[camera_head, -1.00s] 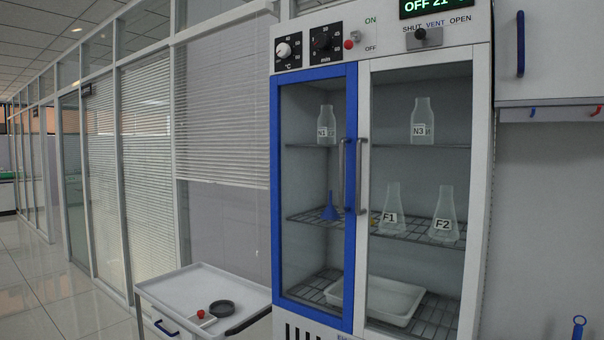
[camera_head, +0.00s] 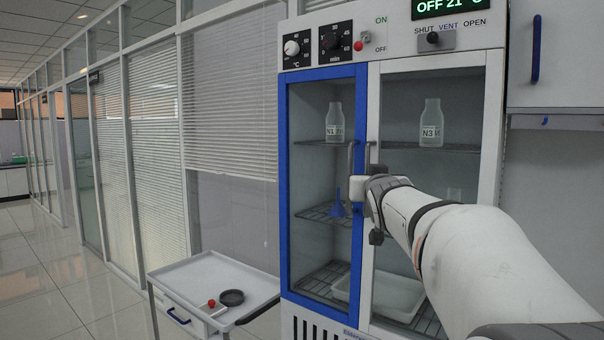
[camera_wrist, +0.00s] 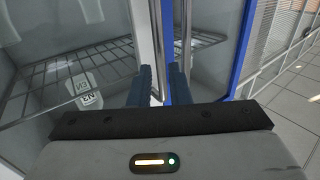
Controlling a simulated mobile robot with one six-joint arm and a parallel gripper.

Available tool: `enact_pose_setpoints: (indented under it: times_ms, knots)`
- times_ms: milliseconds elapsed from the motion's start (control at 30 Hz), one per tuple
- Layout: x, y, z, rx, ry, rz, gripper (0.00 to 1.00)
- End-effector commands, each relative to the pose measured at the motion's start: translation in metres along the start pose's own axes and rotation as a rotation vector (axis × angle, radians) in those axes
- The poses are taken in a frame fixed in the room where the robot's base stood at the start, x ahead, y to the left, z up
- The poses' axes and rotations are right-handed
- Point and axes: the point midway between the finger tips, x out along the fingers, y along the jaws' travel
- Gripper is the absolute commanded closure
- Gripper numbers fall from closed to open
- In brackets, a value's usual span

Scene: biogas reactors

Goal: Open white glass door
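The white glass door (camera_head: 408,160) is the right door of the cabinet and looks shut. Its upright bar handle (camera_head: 368,156) is by its left edge, beside the blue door's handle (camera_head: 350,160). My gripper (camera_head: 366,190) is at the lower part of the white door's handle. In the wrist view my gripper (camera_wrist: 162,86) has its two dark blue fingers apart, with the white door's handle (camera_wrist: 158,40) running between them. A small gap seems to show, so the fingers look open around the bar. My arm hides the door's lower right part.
The blue-framed door (camera_head: 284,180) is shut on the left. Bottles, a blue funnel (camera_head: 337,205) and a white tray (camera_head: 392,290) stand inside. A white cart (camera_head: 190,272) stands at the lower left. A wall cabinet (camera_head: 570,50) hangs at the right.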

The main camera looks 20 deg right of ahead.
Motion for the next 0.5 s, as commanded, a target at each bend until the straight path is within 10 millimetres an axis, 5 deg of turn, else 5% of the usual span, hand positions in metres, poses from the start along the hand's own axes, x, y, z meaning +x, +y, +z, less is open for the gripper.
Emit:
enact_pose_setpoints:
  times_ms: [300, 500]
  knots:
    - [0.048, 0.000, 0.000, -0.001, -0.005, 0.002, 0.83]
    - [0.060, 0.001, 0.001, 0.000, -0.004, 0.003, 0.83]
